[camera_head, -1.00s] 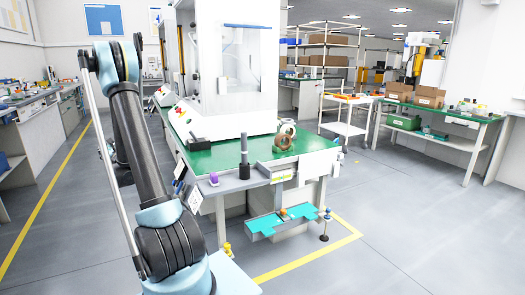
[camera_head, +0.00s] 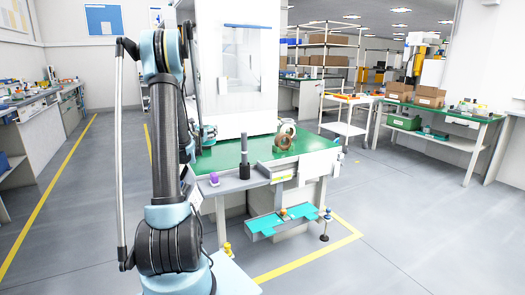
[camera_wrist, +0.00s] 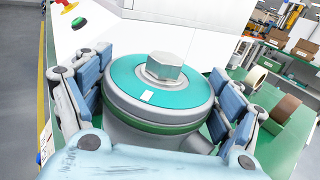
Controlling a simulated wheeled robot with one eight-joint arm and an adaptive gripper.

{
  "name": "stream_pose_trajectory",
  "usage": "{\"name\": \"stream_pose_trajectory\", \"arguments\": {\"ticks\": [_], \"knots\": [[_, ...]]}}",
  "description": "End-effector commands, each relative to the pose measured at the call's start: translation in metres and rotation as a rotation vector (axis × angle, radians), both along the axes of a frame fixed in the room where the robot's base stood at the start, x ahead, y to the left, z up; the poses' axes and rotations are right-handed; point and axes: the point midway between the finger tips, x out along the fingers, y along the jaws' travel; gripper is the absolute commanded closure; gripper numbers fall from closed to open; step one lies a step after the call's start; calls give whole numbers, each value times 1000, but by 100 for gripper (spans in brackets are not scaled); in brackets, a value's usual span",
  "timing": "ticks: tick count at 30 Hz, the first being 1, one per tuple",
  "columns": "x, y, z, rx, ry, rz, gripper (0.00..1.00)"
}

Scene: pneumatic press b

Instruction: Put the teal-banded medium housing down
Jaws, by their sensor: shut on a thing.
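The teal-banded medium housing (camera_wrist: 188,107) is a grey round body with a teal top, a hex nut at its centre and a small white label. In the wrist view it stands between the blue-padded fingers of my gripper (camera_wrist: 158,98), which is shut on it. The housing's underside is hidden, so I cannot tell whether it touches the bench. In the head view, my arm blocks the view of the housing. The green bench top (camera_head: 238,152) lies beside and right of my arm.
The white press cabinet (camera_head: 238,80) stands behind the bench top. A brown ring (camera_head: 267,148) and a pale roll (camera_head: 288,128) are on the right. A dark upright tool (camera_head: 244,160) and a purple piece (camera_head: 214,178) stand at the front edge. A teal tray (camera_head: 262,226) is below.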

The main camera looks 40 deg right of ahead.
Motion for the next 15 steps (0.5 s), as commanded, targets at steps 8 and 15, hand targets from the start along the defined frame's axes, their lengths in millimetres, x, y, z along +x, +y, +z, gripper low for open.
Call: {"name": "stream_pose_trajectory", "arguments": {"ticks": [8,15], "knots": [[-50,-60,9,0,0,-133,62],[-57,-68,-5,0,1,-152,62]]}}
